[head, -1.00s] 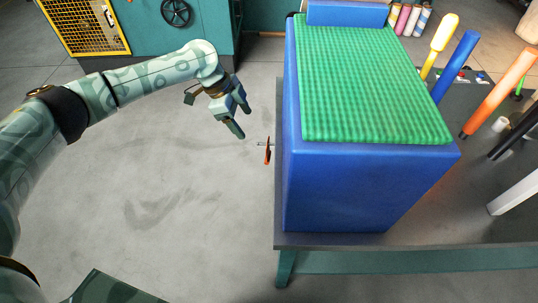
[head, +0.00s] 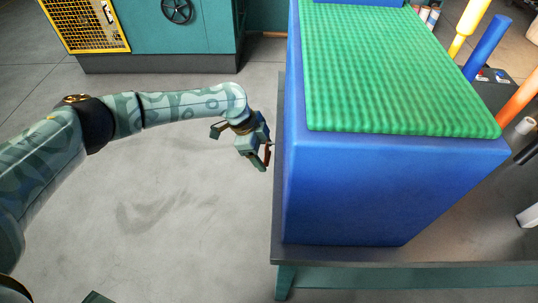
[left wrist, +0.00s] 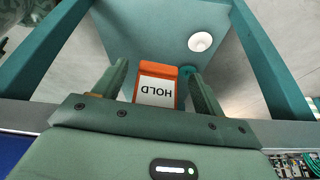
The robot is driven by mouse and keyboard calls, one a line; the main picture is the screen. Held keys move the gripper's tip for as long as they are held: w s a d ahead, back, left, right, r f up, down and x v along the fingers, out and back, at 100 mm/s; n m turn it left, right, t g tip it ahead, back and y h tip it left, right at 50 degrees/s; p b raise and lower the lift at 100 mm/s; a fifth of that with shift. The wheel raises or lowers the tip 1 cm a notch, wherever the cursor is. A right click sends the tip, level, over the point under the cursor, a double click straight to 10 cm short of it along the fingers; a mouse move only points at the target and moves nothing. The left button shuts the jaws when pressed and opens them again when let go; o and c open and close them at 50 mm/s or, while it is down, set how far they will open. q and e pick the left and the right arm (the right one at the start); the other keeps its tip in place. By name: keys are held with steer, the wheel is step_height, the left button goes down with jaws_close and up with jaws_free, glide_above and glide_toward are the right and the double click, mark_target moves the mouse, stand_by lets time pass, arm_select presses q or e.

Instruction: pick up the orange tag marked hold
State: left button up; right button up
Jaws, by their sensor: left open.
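The orange tag (left wrist: 157,87) has a white panel that reads HOLD, upside down in the left wrist view. It stands between the two fingers of my left gripper (left wrist: 159,72), with a visible gap at the right finger. In the head view the tag (head: 267,155) is a small orange-red sliver left of the blue block, partly hidden by my gripper (head: 261,156). The left gripper is open around the tag; I cannot tell whether a finger touches it.
A large blue block (head: 380,195) with a green ribbed mat (head: 395,75) stands on a dark table (head: 277,220), close right of the gripper. Yellow, blue and orange rollers stand behind it at right. The concrete floor to the left is clear.

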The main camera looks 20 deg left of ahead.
arm_select(q)
steer(key=shift+d+f, duration=0.1)
steer(key=c, duration=1.1)
